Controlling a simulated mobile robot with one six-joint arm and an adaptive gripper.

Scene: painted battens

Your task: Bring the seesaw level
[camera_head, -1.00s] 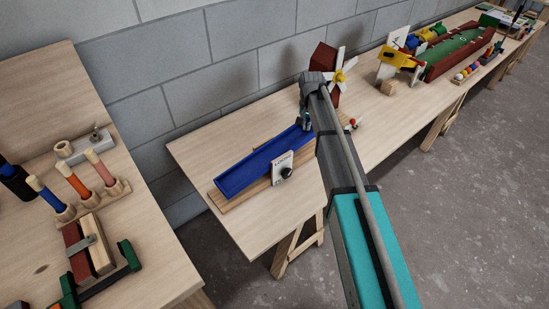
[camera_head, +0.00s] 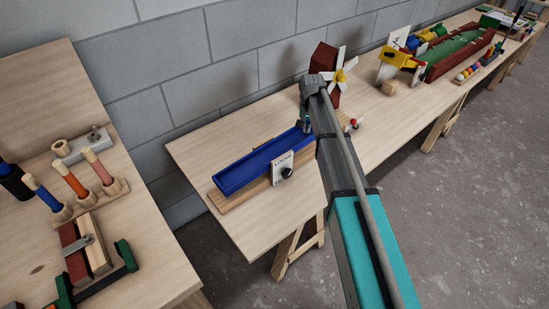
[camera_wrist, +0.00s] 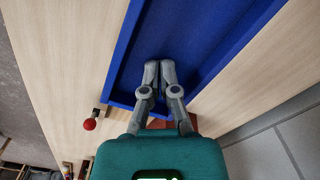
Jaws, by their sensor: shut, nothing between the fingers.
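The seesaw is a long blue tray (camera_head: 258,164) on a light wooden base (camera_head: 236,197), on the bench against the wall. A white card with a black knob (camera_head: 287,172) stands at its front side. The tray looks close to parallel with the base; I cannot tell exactly how level it is. My gripper (camera_head: 307,128) is at the tray's right end. In the wrist view the shut, empty fingertips (camera_wrist: 160,66) are over the floor of the blue tray (camera_wrist: 195,30), just inside its end wall. Whether they touch the tray is unclear. My arm hides part of the right end.
A red-ended lever (camera_head: 354,122) sticks out just right of my gripper; its red ball (camera_wrist: 89,124) shows in the wrist view. A dark red box with a white-bladed wheel (camera_head: 341,76) stands behind. The bench (camera_head: 222,136) is bare left of the seesaw.

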